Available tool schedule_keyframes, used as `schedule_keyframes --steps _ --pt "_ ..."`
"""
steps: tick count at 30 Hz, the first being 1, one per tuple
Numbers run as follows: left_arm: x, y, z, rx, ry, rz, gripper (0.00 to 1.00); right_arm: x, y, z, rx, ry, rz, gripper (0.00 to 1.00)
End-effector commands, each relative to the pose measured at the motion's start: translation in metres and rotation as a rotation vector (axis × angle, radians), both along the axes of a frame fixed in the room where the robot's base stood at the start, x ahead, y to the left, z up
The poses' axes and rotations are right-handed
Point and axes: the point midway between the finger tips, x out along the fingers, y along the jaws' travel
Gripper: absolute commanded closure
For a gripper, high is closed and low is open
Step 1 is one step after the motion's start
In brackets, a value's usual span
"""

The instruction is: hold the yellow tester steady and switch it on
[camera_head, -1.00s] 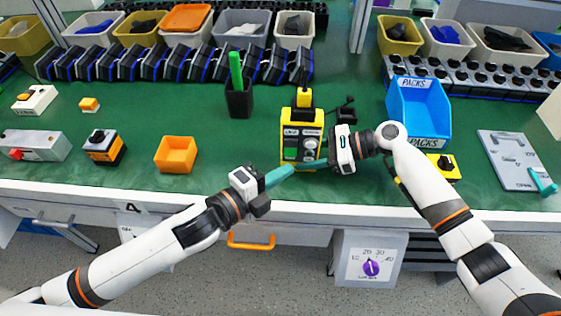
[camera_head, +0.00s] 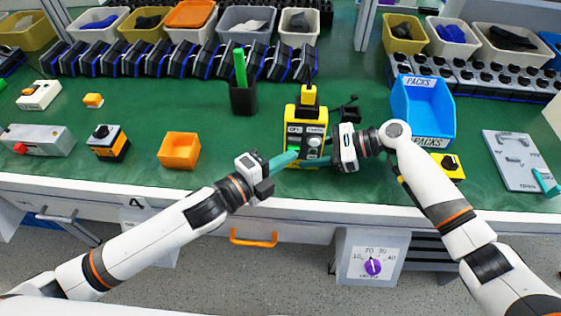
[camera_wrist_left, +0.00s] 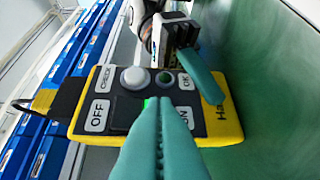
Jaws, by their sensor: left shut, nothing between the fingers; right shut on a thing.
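The yellow tester (camera_head: 292,113), with a dark front panel, stands upright near the table's front edge. The left wrist view shows its panel (camera_wrist_left: 120,108) with OFF and ON labels, a white CHECK button (camera_wrist_left: 133,78) and a green-tinted OK lamp (camera_wrist_left: 165,77). My left gripper (camera_head: 296,154) is shut and empty, its teal fingertips at the lower front of the tester. In the wrist view these fingertips (camera_wrist_left: 165,103) cover much of the switch between OFF and ON, with a green glow beside them. My right gripper (camera_head: 318,162) is shut on the tester's right side.
A black pen holder (camera_head: 243,98) stands behind left of the tester. An orange bin (camera_head: 179,151) is to the left and a blue PACKS bin (camera_head: 425,108) to the right. Another yellow box (camera_head: 447,165) sits right of my right wrist.

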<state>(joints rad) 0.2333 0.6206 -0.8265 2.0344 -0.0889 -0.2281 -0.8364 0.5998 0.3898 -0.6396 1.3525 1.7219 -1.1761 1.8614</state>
Motion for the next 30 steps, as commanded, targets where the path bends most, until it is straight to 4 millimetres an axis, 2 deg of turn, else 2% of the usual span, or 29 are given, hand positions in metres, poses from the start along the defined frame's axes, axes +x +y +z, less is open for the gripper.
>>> schedule_keyframes --steps 5,10,15,21,30 --pt "-0.012 0.000 -0.003 -0.001 0.004 -0.001 1.00 0.000 0.000 0.000 0.000 0.000 0.001 0.80" --pt "-0.043 0.000 -0.008 -0.002 0.006 -0.001 1.00 0.000 0.000 0.000 0.000 0.000 0.001 0.80" --pt "-0.068 0.029 -0.012 0.003 0.006 0.002 1.00 0.000 0.000 0.000 0.000 0.000 0.001 0.80" --pt "-0.092 0.053 -0.015 0.002 0.005 0.000 1.00 0.000 0.000 0.000 0.000 0.000 0.001 0.80" --pt "-0.108 0.070 -0.016 0.001 0.002 0.000 1.00 0.000 0.000 0.000 0.000 0.000 0.001 0.80"
